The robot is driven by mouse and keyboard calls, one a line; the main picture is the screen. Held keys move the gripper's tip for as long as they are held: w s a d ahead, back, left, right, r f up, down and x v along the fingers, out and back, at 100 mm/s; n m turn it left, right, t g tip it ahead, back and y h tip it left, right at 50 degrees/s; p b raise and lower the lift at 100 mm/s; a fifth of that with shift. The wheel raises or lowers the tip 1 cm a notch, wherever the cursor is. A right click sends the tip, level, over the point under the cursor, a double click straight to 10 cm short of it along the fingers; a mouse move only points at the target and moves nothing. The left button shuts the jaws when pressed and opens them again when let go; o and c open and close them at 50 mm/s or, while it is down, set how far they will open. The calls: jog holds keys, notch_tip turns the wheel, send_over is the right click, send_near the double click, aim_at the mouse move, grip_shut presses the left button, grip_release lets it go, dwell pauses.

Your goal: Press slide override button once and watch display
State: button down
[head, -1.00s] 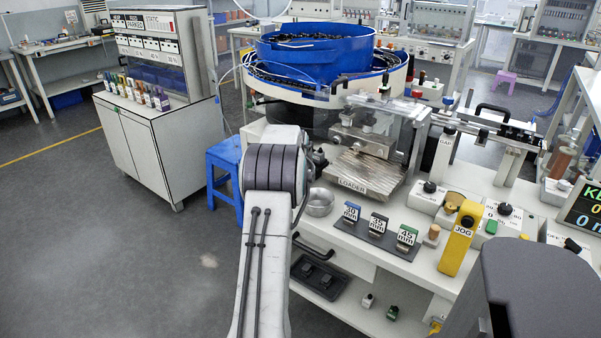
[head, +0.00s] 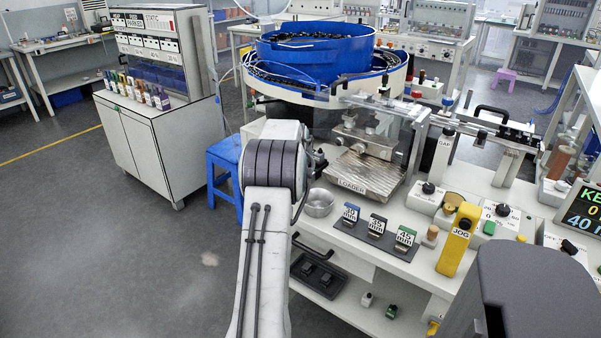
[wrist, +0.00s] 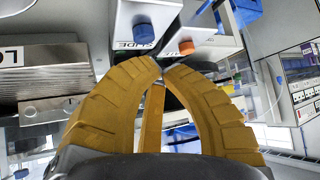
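The slide override button is a blue knob (wrist: 144,33) on a white box marked SLIDE, at the top of the wrist view. In the head view the fingers are hidden behind my arm. The display (head: 582,208) is cut off by the right edge; it shows "KE", a "0" and "40 m".
An orange knob (wrist: 186,47) on another white box is close right of the blue one. In the head view, the loader (head: 364,172), a metal bowl (head: 319,203) and a yellow JOG unit (head: 459,240) stand on the bench. A blue stool (head: 224,168) is left of my arm.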

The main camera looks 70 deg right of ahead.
jog(key=shift+r+p, duration=1.6)
jog(key=shift+r, duration=0.8)
